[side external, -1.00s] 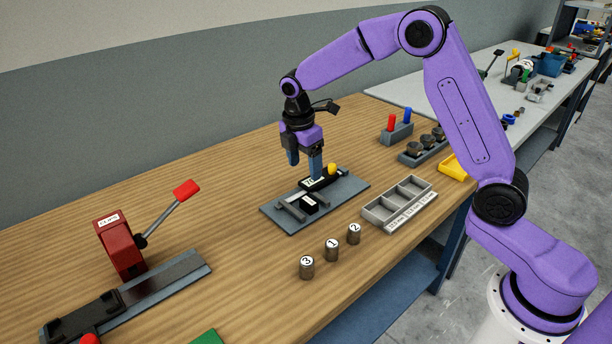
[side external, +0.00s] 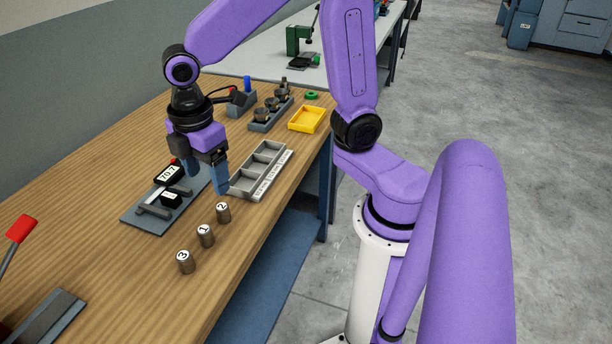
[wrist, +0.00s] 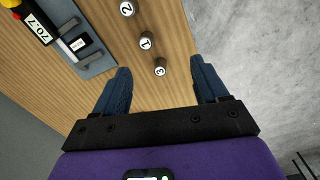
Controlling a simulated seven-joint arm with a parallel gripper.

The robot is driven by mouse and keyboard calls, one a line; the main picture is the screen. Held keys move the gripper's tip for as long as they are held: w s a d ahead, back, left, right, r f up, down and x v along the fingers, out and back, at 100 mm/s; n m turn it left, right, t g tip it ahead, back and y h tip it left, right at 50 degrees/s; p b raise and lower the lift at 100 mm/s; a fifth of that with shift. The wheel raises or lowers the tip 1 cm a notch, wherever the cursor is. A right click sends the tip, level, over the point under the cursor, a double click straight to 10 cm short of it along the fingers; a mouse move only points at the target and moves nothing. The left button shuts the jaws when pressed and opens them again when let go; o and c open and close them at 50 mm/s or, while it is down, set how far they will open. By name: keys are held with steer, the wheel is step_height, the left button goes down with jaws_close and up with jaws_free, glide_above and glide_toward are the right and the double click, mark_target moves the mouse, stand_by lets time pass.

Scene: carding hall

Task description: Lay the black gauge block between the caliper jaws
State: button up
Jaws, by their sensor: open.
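The caliper (side external: 167,174), with a black display reading about 70.2, lies on a blue-grey plate (side external: 138,219). The black gauge block (side external: 172,201), with a white label, lies low on the plate and appears to sit between the two grey jaws; whether the jaws touch it I cannot tell. The block also shows at the upper left of the wrist view (wrist: 81,47), beside the caliper display (wrist: 38,31). My gripper (side external: 207,185) is open and empty, to the right of the caliper near the grey tray. In the wrist view its fingers (wrist: 160,68) are spread with nothing held.
Three numbered metal cylinders (side external: 205,235) stand in front of the plate. A grey compartment tray (side external: 238,188) is close to my fingers. Behind are a holder with dark knobs (side external: 262,125) and a yellow tray (side external: 307,119). A red-handled lever (side external: 20,229) stands at far left.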

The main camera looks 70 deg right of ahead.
steer(key=s+d+m, duration=0.1)
steer(key=s+d, duration=0.1)
steer(key=s, duration=0.6)
steer(key=s+d+m, duration=0.1)
steer(key=s+d, duration=0.2)
steer(key=s, duration=0.6)
steer(key=shift+d+f+y, duration=0.25)
steer(key=shift+f+y, duration=0.15)
